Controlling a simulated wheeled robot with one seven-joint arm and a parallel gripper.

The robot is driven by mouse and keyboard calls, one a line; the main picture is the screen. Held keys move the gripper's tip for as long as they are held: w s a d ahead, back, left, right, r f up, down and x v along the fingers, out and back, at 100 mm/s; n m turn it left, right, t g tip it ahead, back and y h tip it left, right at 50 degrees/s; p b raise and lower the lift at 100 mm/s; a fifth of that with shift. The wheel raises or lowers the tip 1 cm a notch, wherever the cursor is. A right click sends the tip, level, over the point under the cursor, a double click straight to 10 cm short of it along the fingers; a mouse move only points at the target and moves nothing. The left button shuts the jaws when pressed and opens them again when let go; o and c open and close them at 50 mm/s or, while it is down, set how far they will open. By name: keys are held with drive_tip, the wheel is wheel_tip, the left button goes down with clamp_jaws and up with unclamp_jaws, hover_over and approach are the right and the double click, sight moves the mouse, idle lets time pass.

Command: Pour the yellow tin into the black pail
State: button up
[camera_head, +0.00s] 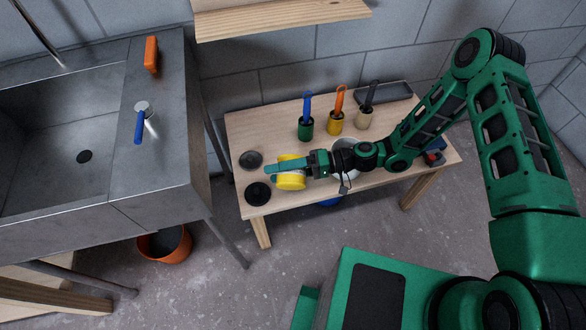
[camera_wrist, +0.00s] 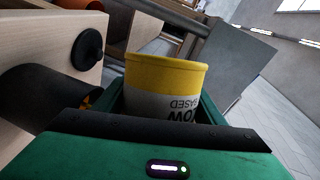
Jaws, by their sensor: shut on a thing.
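The yellow tin (camera_head: 291,182), with a white label, is between the fingers of my gripper (camera_head: 290,171), shut on it above the table. The tin is tipped about onto its side, its closed yellow end towards me; its mouth faces away and is hidden. It fills the middle of the wrist view (camera_wrist: 165,72), its lettering upside down. The black pail looks to be the dark round container (camera_head: 251,160) at the table's left end, left of the tin. It shows in the wrist view (camera_wrist: 38,100) at the left, with a little orange-yellow at its mouth.
A black disc with a knob (camera_head: 258,193), like a lid, lies at the table's front left. Green (camera_head: 305,130), yellow (camera_head: 335,126) and beige (camera_head: 363,121) pots with handles stand behind. A pale bowl (camera_head: 345,172) is partly under my arm. The sink (camera_head: 185,130) is left.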

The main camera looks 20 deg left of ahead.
drive_tip(key=shift+w+a+f+m, duration=0.15)
drive_tip(key=shift+w+f+m, duration=0.05)
drive_tip(key=shift+w+m, duration=0.2)
idle(0.6)
drive_tip(key=shift+w+a+r+m+g, duration=0.1)
drive_tip(key=shift+w+r+m+g, duration=0.15)
drive_tip(key=shift+m, duration=0.3)
drive_tip(key=shift+w+r+m+g, duration=0.15)
drive_tip(key=shift+r+m, duration=0.05)
drive_tip(key=shift+m, duration=0.35)
idle(1.1)
